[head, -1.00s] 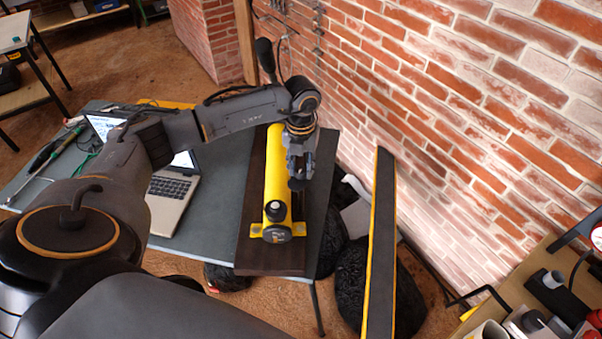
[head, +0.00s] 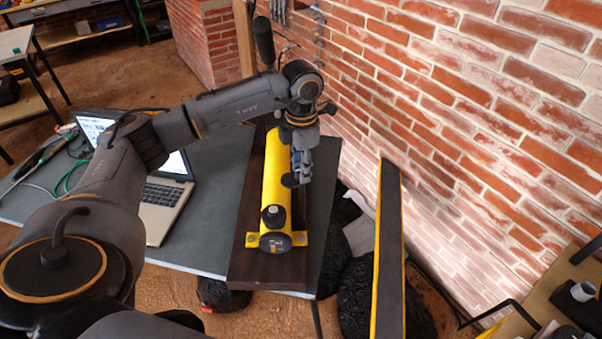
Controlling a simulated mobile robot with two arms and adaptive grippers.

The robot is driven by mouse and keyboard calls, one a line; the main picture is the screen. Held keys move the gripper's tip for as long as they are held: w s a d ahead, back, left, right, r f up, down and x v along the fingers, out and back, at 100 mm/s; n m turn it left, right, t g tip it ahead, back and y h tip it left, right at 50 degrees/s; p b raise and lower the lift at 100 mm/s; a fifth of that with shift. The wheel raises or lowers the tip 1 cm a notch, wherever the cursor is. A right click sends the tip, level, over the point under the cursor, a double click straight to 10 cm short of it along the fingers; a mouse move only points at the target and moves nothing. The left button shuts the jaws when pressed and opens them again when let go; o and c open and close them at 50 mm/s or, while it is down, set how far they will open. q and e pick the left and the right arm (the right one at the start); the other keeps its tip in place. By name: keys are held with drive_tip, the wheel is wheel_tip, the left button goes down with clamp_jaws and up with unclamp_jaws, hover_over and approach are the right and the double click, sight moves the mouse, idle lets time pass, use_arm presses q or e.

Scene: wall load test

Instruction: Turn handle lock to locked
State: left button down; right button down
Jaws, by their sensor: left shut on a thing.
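A yellow cylinder (head: 273,190) with black end parts lies on a dark board (head: 245,205) on the grey table. A black handle (head: 264,42) rises at its far end, behind my arm. My left gripper (head: 296,176) is at the right side of the cylinder, pointing down. It is shut on a small dark part (head: 290,181) there, perhaps the handle lock; the fingers hide most of it, so its setting cannot be told. My right gripper is not in view.
An open laptop (head: 162,200) stands left of the board on the table (head: 205,235). A brick wall (head: 470,120) runs along the right. A long black bar with yellow edges (head: 388,250) stands between table and wall. Dark tyre-like shapes (head: 362,290) lie beneath.

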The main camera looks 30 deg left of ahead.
use_arm(q)
drive_tip(key=shift+m+b, duration=0.7)
drive_tip(key=shift+m, duration=0.4)
drive_tip(key=shift+d, duration=0.1)
drive_tip(key=c, duration=1)
unclamp_jaws()
drive_tip(key=shift+w, duration=0.15)
wheel_tip(320, 180, up, 12)
